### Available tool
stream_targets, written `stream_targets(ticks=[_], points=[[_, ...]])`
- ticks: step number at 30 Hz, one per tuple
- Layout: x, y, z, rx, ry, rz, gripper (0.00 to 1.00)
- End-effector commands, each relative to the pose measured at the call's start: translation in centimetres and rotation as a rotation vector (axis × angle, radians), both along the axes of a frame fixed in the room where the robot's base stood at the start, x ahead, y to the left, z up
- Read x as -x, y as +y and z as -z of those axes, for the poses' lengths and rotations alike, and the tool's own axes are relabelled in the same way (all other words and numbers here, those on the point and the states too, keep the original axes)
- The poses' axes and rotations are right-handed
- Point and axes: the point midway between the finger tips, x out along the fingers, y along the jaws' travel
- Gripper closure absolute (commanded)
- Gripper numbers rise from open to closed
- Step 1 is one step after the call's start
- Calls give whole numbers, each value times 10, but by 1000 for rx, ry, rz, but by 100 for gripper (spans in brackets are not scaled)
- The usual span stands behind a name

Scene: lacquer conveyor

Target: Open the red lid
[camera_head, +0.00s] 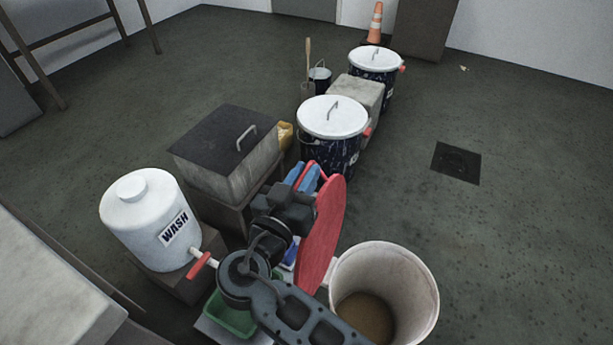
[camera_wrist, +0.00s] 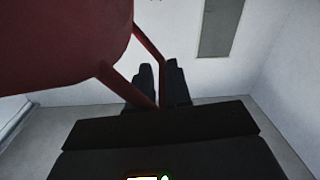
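The red lid (camera_head: 327,230) stands steeply on edge, close to upright, at the left side of an open pale bucket (camera_head: 425,290) with brown contents. The lid also fills the upper left of the wrist view (camera_wrist: 60,40). Its red handle (camera_wrist: 150,50) runs between the two dark fingers of my gripper (camera_wrist: 161,85), which are close together around it. In the head view my gripper (camera_head: 303,183) is on the lid's left, handle side. My arm hides the lid's lower left part and the fingertips are hard to make out there.
A white WASH tank (camera_head: 140,215) with a red-handled tap and a dark-lidded box (camera_head: 225,150) stand left. Two white-lidded drums (camera_head: 335,118) (camera_head: 376,60) stand behind. A green tray (camera_head: 232,315) lies below my arm. The floor at right is clear around a dark drain (camera_head: 456,163).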

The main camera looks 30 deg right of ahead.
Motion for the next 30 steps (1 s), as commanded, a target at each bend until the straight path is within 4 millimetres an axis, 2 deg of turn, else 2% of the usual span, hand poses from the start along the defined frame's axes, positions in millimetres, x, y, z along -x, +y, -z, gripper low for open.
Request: stream_targets(ticks=[1,6,14,30], points=[[1,0,2,-2,4,1,78],[1,0,2,0,3,0,64],[2,2,1,0,2,-1,64],[47,57,1,0,3,-1,64]])
